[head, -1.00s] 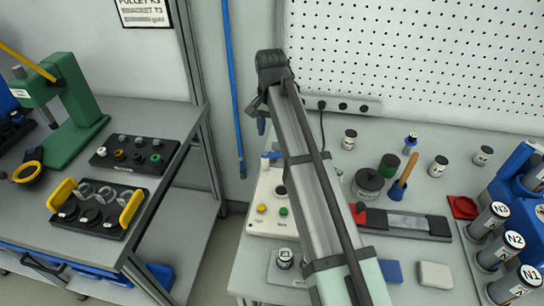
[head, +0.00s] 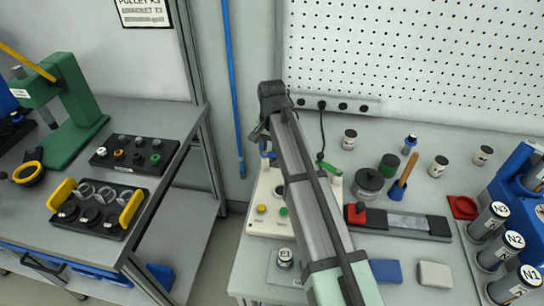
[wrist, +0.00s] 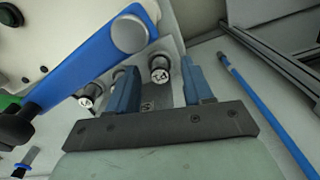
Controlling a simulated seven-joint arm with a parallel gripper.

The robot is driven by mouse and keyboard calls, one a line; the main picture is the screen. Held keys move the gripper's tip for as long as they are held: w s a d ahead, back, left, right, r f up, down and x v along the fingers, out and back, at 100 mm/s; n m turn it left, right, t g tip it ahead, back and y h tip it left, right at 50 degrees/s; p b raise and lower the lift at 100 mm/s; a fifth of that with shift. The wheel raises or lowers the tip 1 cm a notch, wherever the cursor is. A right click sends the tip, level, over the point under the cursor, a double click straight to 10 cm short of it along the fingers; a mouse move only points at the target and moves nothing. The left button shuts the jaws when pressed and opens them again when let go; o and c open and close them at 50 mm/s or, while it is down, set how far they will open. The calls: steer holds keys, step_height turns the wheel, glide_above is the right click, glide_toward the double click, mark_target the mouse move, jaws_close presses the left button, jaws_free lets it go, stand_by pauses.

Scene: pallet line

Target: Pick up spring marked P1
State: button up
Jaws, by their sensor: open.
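I cannot make out a P1 mark on any part. In the wrist view my gripper (wrist: 160,68) is open, with its two blue fingers apart. A dark cylinder with a pale marked end (wrist: 160,72) shows between the fingers; its mark is too small to read surely. A second such cylinder (wrist: 89,94) shows left of the left finger. In the head view my gripper (head: 265,148) hangs at the arm's far end, above the back of a cream machine, partly hidden. A small cylinder marked E1 (head: 285,257) stands at the bench's front left.
The cream machine (head: 262,222) has yellow and green buttons. A blue bar (wrist: 80,72) crosses close to the left finger. A yellow-handled tray (head: 110,228) with rings stands on the left table. Jars and N-marked cylinders (head: 509,247) stand at right. A blue pole (head: 239,130) leans at the wall.

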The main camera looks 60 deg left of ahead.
steer(key=shift+c, duration=0.4)
jaws_close()
steer(key=shift+r, duration=0.1)
